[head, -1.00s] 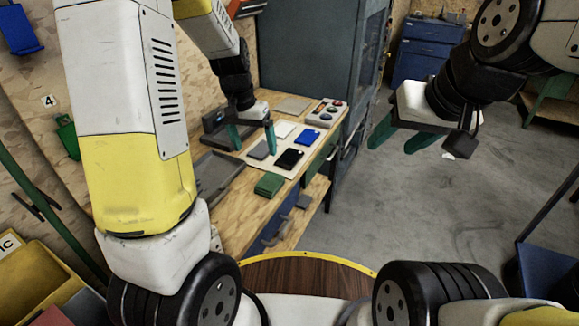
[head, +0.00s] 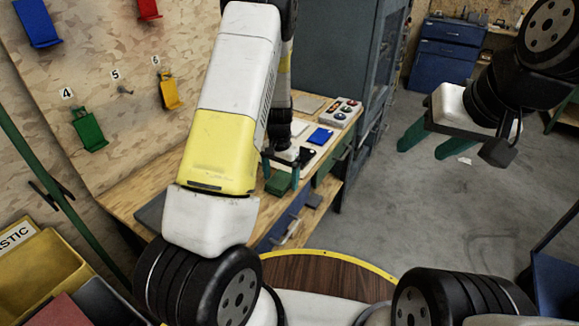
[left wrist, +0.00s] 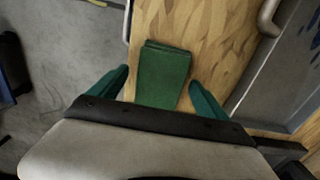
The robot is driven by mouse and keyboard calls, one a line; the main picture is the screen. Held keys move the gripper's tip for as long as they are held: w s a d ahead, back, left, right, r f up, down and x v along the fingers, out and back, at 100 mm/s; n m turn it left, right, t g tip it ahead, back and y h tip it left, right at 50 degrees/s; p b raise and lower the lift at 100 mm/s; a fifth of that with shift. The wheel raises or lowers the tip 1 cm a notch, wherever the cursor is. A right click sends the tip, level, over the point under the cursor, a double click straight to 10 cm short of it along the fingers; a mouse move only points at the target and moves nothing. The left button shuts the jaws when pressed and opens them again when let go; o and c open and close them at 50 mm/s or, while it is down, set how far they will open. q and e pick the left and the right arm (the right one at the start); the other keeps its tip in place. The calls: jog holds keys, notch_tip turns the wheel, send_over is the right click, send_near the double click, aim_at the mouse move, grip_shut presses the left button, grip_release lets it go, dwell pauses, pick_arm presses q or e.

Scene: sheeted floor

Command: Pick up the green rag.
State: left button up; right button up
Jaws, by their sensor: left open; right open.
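The green rag (left wrist: 163,70) lies folded on the wooden workbench in the left wrist view. My left gripper (left wrist: 159,77) is open above it, one green finger on each side of the rag. In the head view the rag (head: 279,184) shows partly, low between the fingers of my left gripper (head: 280,175), with my arm covering much of the bench. I cannot tell whether the fingers touch it. My right gripper (head: 421,150) is open and empty over the floor, away from the bench.
On the workbench (head: 130,190) beyond the rag lie a blue cloth-like piece (head: 320,136) and a box with coloured buttons (head: 343,112). A tall grey cabinet (head: 335,55) stands behind. Drawer handles (head: 290,233) stick out at the bench front.

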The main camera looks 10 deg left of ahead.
aim_at(281, 179)
pick_arm(q)
jog(key=shift+f, duration=0.3)
jog(key=c, duration=1.5)
jog(key=shift+o, duration=0.2)
jog(key=shift+r, duration=0.15)
jog(key=shift+r, duration=0.55)
notch_tip(281, 179, up, 2)
jog(key=shift+r, duration=0.15)
jog(key=s+d+r, duration=0.1)
jog(key=s+d, duration=0.1)
jog(key=s, duration=1.4)
jog(key=shift+d+r, duration=0.2)
jog(key=shift+d, duration=0.2)
jog(key=shift+w, duration=0.1)
